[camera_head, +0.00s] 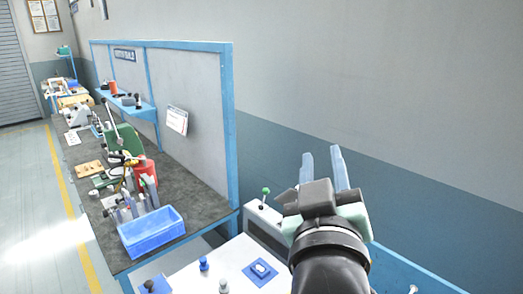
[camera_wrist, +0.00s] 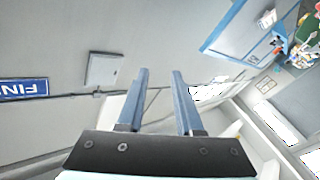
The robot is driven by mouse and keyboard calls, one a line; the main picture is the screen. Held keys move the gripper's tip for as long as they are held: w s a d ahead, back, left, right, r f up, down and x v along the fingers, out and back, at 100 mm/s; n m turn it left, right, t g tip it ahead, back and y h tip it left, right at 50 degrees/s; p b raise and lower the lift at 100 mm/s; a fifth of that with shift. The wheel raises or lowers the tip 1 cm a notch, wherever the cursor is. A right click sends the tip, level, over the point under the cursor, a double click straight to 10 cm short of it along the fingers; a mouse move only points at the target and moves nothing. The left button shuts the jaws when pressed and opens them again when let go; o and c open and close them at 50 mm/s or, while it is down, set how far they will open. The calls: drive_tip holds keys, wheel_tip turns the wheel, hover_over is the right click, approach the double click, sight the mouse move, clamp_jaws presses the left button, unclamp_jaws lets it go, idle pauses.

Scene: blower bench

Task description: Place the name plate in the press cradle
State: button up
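My gripper (camera_head: 322,166) is raised at the right of the head view, its two blue fingers pointing up and apart. In the wrist view the gripper (camera_wrist: 160,100) has an empty gap between its fingers. A blue square pad with a small white piece (camera_head: 260,271) on it lies on the white worktop, left of my arm. I cannot tell whether this piece is the name plate or whether the pad is the press cradle. A grey unit with a green-knobbed lever (camera_head: 265,192) stands behind it, left of and below my fingertips. My arm hides part of the worktop.
The white worktop (camera_head: 205,284) also carries a blue knob (camera_head: 203,264) and a dark blue block (camera_head: 155,285). A dark bench (camera_head: 110,221) at left holds a blue bin (camera_head: 150,231), a red can and tools. A tall blue-framed panel (camera_head: 200,125) stands behind the bench.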

drive_tip(key=s+a+r+m+t+y, duration=0.1)
drive_tip(key=s+a+r+t, duration=0.3)
drive_tip(key=r, duration=0.6)
drive_tip(key=s+a+r+m+t+y, duration=0.1)
drive_tip(key=s+a+r+t+y, duration=0.1)
drive_tip(key=s+a+r+t, duration=0.2)
drive_tip(key=s+a+r, duration=0.1)
drive_tip(key=s+r, duration=0.2)
drive_tip(key=r, duration=0.3)
drive_tip(key=shift+s+a+r, duration=0.15)
drive_tip(key=shift+s+a, duration=0.05)
drive_tip(key=shift+s, duration=0.15)
